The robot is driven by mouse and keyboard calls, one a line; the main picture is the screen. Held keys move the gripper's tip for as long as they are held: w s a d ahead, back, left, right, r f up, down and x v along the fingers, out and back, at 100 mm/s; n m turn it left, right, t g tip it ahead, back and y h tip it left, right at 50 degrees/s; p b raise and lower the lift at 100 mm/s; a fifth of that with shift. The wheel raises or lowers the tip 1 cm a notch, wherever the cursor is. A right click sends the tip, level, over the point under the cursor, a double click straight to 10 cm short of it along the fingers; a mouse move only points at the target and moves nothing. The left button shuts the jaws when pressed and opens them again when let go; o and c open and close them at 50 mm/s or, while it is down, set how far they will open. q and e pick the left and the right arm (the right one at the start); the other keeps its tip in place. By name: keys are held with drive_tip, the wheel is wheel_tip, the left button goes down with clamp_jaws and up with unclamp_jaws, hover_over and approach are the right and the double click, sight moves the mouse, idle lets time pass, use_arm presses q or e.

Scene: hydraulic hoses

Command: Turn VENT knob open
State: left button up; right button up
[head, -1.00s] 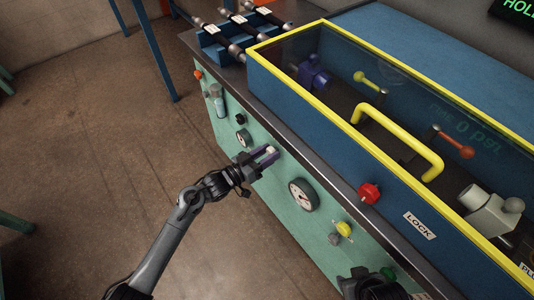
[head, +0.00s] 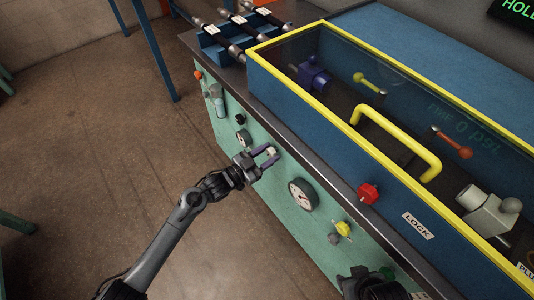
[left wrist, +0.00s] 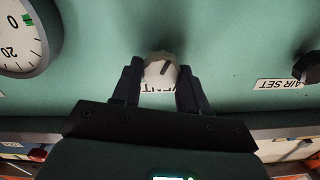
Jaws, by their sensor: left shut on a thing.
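The pale VENT knob (left wrist: 160,69) sits on the green front panel, with a dark pointer line on its face. The VENT label (left wrist: 160,87) is beneath it in the left wrist view, partly covered by my fingers. My left gripper (left wrist: 157,80) is shut on the knob, one finger on each side. In the head view the left gripper (head: 268,157) reaches the panel from the left, and the knob (head: 271,151) shows between its fingertips.
A red knob (head: 368,194) and yellow knob (head: 344,229) lie farther right. A yellow-framed case (head: 395,140) stands on the bench above. The AIR SET label (left wrist: 279,85) is nearby.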

use_arm(q)
drive_tip(key=m, duration=0.6)
drive_tip(key=shift+f+m, duration=0.1)
drive_tip(key=shift+m, duration=0.2)
drive_tip(key=m+b, duration=0.1)
drive_tip(key=m, duration=0.4)
drive_tip(key=shift+s+f, duration=0.1)
drive_tip(key=shift+m, duration=0.4)
drive_tip(key=o, duration=1.1)
drive_tip(key=shift+d, duration=0.1)
drive_tip(key=shift+c, duration=0.2)
